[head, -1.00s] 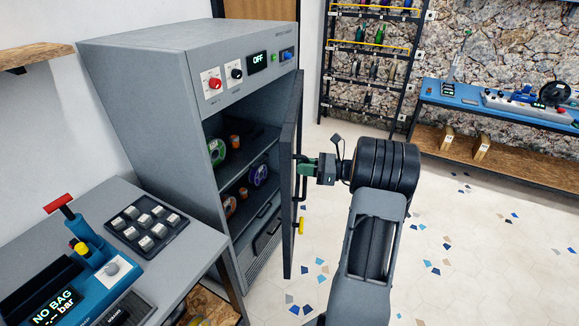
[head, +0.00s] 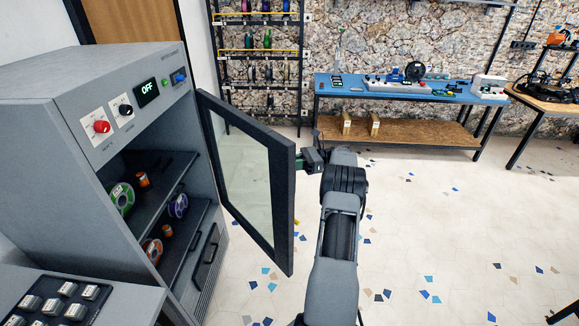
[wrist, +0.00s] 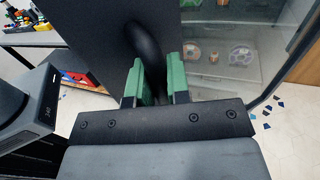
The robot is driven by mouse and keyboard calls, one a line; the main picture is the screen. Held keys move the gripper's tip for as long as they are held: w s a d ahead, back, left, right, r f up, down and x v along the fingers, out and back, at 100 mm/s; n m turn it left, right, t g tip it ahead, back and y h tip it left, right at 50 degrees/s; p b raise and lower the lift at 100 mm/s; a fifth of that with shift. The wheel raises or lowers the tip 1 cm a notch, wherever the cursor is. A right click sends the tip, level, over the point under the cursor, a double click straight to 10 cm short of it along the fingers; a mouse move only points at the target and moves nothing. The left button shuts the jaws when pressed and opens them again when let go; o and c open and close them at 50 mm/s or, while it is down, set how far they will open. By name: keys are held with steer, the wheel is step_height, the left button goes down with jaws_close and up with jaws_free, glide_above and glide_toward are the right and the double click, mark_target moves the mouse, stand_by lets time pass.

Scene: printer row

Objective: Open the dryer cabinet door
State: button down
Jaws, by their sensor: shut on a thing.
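The dryer cabinet (head: 50,130) is grey and stands at the left in the head view. Its door (head: 285,215), a dark frame around a glass pane, stands wide open, swung out to the right. My gripper (head: 301,163) is at the outer side of the door's free edge, mostly hidden by the door frame in the head view. In the wrist view my gripper (wrist: 162,80) has its green fingers on either side of the dark door handle (wrist: 148,42) and is shut on it. Spools show through the glass behind.
Inside the cabinet, a green spool (head: 121,199) and several others sit on dark shelves. A control panel with an OFF display (head: 147,92) is above. A blue workbench (head: 390,90) stands at the back. The tiled floor right of my arm is clear.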

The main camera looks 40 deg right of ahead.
steer(key=shift+d+f, duration=0.1)
steer(key=shift+d, duration=0.75)
steer(key=c, duration=1.1)
jaws_free()
steer(key=s+a+r+p, duration=0.6)
steer(key=s+r, duration=0.5)
steer(key=r, duration=0.2)
steer(key=shift+s+a+p, duration=0.35)
steer(key=shift+s+a, duration=0.05)
steer(key=shift+a, duration=0.3)
steer(key=shift+r, duration=0.1)
steer(key=shift+c, duration=0.3)
